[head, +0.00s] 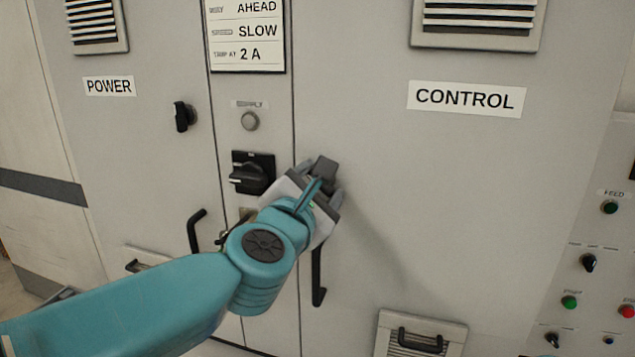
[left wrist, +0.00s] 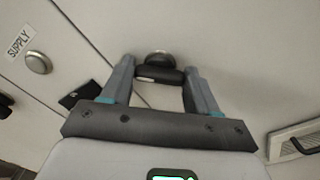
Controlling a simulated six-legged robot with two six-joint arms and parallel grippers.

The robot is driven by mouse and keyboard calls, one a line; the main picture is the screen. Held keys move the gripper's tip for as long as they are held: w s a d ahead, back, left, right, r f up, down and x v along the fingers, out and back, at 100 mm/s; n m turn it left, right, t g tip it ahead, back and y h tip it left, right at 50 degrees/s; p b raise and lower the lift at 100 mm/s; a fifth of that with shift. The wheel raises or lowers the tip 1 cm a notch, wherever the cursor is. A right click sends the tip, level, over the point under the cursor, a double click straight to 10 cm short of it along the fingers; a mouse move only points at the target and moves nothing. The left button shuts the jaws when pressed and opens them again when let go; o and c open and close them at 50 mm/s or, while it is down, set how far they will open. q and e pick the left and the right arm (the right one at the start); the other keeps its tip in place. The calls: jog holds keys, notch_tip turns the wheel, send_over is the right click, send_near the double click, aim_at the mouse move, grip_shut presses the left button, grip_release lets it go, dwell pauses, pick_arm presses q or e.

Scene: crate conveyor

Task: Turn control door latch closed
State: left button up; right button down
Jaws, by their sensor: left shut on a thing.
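The control door (head: 440,200), a light grey panel labelled CONTROL, fills the right of the head view. Its black latch (head: 325,168) sits near the door's left edge, partly hidden by my gripper. In the left wrist view the latch (left wrist: 158,75) lies crosswise between the two fingers, with a round base behind it. My left gripper (head: 320,177) is shut on this latch; its fingers also show in the left wrist view (left wrist: 159,70). The latch's exact angle on the door is hard to tell. My right gripper is in neither view.
A black rotary switch (head: 252,173) and a round supply lamp (head: 250,121) are on the middle strip. The power door latch (head: 184,116) is further left. A black door handle (head: 318,278) hangs below my gripper. A button panel (head: 590,250) stands at the right.

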pick_arm(q)
jog(key=shift+m+p, duration=1.25)
jog(key=shift+m, duration=3.45)
jog(key=o, duration=1.1)
jog(key=shift+c, duration=0.2)
jog(key=shift+s, duration=0.1)
